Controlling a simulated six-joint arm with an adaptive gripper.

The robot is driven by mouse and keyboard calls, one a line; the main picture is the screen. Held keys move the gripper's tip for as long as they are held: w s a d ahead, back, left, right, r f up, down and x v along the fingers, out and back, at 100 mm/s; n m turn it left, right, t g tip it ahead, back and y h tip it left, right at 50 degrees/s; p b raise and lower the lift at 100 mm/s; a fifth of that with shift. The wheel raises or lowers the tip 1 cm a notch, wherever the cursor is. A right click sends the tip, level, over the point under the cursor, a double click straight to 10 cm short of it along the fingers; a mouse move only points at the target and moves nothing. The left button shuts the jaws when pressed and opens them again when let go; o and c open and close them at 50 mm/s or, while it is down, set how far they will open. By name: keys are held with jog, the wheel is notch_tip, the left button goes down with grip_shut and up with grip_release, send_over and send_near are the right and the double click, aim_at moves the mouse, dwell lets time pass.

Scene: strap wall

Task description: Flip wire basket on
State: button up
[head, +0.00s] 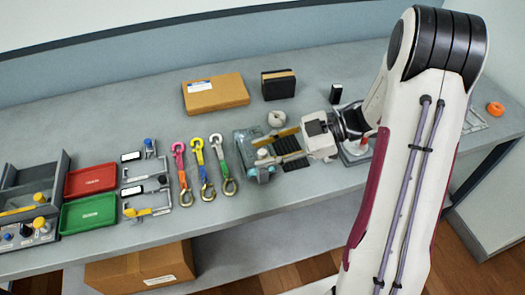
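I cannot make out a clear wire basket or its switch in the head view. A pale grey open frame (474,119) lies at the right, partly hidden behind my arm; I cannot tell what it is. My gripper (303,143) is low over the middle of the bench, at the right side of a teal-and-black device (262,170). Its fingers are too small and too mixed with the dark parts there to tell whether they are open or touching anything.
On the grey bench (120,240) are red (91,180) and green (88,214) trays, hooked straps (201,168), clamps (147,199), and a knob panel (27,234) at left. A cardboard box (216,94) and black box (278,84) stand behind. The front strip is clear.

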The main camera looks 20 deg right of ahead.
aim_at(263, 169)
jog(key=shift+a+f, duration=0.15)
jog(key=shift+a, duration=0.25)
grip_shut()
jog(key=shift+f, duration=2.2)
